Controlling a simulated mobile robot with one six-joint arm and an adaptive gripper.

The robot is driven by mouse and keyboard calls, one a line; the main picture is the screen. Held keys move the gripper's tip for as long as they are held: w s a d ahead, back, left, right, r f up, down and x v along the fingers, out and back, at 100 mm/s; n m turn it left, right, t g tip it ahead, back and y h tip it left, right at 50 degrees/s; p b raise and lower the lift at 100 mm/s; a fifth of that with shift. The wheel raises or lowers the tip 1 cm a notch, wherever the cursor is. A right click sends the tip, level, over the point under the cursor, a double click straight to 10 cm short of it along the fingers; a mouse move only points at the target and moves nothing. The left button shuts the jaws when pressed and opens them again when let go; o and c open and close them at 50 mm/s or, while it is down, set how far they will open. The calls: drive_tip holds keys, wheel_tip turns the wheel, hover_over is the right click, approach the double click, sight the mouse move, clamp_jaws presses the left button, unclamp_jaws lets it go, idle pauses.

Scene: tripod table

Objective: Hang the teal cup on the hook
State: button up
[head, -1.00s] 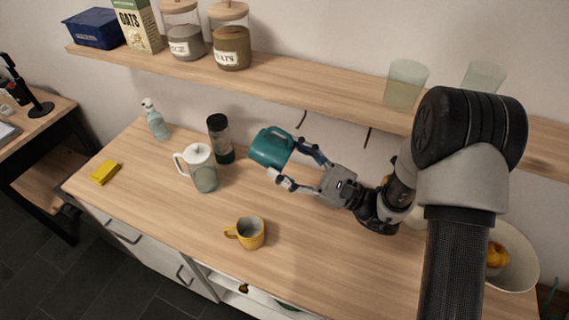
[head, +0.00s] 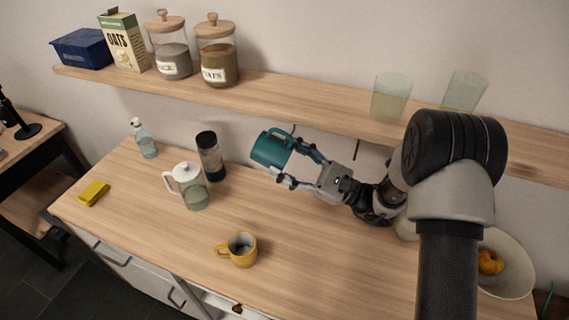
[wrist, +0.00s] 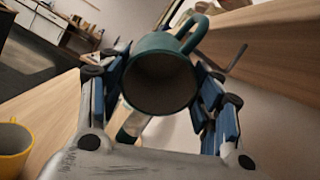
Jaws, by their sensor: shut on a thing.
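The teal cup (head: 268,150) is held in the air above the counter, below the shelf. My gripper (head: 291,162) is shut on it, with a finger on either side. In the wrist view the cup (wrist: 160,82) shows its dark round end toward the camera, and its handle (wrist: 188,34) points up and right. A dark hook (head: 293,130) under the shelf shows just behind the cup's upper right side; another hook (head: 358,150) is farther right. In the wrist view one hook (wrist: 237,57) is right of the handle, apart from it.
The shelf (head: 300,100) holds jars, an oats box, a blue bin and two glasses.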

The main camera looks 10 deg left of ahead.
drive_tip(key=shift+w+d+b, duration=0.15)
drive_tip(key=shift+w+b, duration=0.2)
drive_tip(key=shift+w, duration=1)
drive_tip(key=shift+w+f+b, duration=0.15)
drive_tip(key=shift+f+b, duration=0.15)
drive_tip(key=shift+f, duration=0.3)
drive_tip(key=o, duration=1.6)
drive_tip(key=shift+c, duration=0.2)
